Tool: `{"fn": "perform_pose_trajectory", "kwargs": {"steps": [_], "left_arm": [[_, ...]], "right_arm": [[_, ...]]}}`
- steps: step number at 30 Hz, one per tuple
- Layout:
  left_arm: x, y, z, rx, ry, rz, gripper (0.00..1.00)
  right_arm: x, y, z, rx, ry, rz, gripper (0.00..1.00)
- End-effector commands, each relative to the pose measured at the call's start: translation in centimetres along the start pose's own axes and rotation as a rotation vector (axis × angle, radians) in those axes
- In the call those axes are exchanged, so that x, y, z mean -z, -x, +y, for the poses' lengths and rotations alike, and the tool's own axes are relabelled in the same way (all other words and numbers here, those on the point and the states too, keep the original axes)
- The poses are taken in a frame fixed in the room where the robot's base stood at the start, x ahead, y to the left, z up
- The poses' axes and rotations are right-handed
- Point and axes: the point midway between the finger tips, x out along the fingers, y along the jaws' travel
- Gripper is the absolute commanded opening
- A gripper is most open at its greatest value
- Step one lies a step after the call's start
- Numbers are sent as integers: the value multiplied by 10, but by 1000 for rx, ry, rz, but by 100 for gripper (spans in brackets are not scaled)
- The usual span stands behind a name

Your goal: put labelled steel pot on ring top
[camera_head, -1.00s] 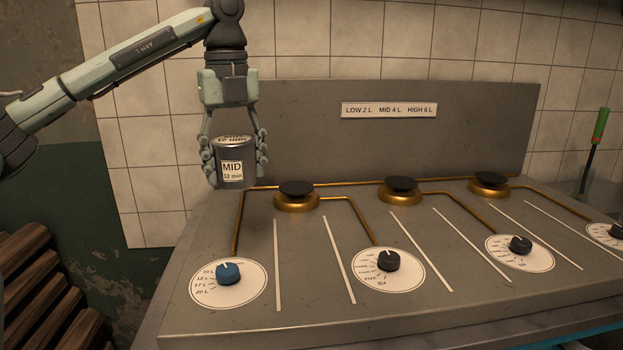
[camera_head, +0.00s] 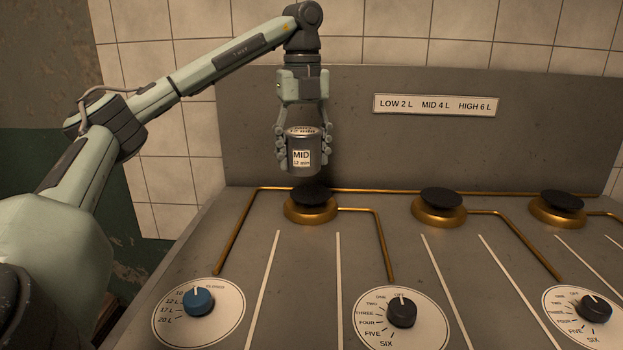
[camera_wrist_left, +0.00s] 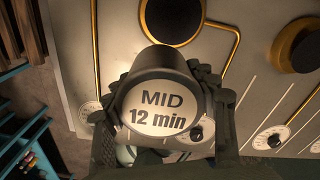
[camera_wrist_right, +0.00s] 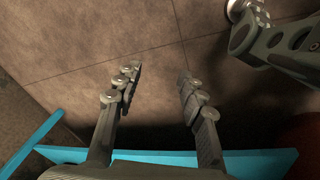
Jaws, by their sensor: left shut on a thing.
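The labelled steel pot (camera_head: 303,155) is a small grey can marked MID, upright, with a "MID 12 min" label on top in the left wrist view (camera_wrist_left: 158,112). My left gripper (camera_head: 304,140) is shut on its sides and holds it just above the leftmost ring top (camera_head: 311,208), a brass burner with a black cap. A gap shows between pot and cap. My right gripper (camera_wrist_right: 160,95) is open and empty, above the floor.
Two more brass burners stand to the right, the middle one (camera_head: 440,207) and the right one (camera_head: 557,209). A blue knob (camera_head: 198,301) and black knobs (camera_head: 402,312) sit along the front. A grey back panel (camera_head: 350,150) rises behind, with a sign (camera_head: 436,105).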

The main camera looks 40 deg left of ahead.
Motion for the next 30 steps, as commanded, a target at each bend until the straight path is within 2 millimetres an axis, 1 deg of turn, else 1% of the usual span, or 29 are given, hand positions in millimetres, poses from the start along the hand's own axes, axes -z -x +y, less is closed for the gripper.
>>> {"fn": "perform_pose_trajectory", "kwargs": {"steps": [1, 3, 4, 6, 9, 12, 14, 22, 25, 30], "left_arm": [[-6, -8, -6, 2, 0, 1, 20], [-15, -15, -10, 1, 1, 1, 20], [-21, -15, -14, 1, 2, 2, 20], [-32, -22, -20, 2, 2, 0, 20], [-43, -29, -28, 2, 1, 1, 20], [-50, -34, -31, 2, 0, 0, 20], [-52, -38, -32, 2, 0, -1, 20], [-53, -73, -32, 1, 0, -2, 20], [-53, -77, -32, 3, 0, -2, 20], [-53, -77, -32, 3, 0, -1, 20]], "right_arm": [[24, 15, 2, 2, -17, 41, 40], [36, 28, 3, 6, -32, 55, 40], [32, 26, 3, 5, -28, 46, 40], [28, 22, 2, 4, -24, 40, 40], [22, 15, 2, 1, -14, 34, 40], [17, 10, 2, -1, -8, 30, 40], [16, 8, 2, -1, -6, 30, 40], [8, 1, 1, -4, 3, 21, 40], [7, -1, 1, -4, 4, 19, 40], [8, -1, 1, -4, 4, 21, 40]]}}
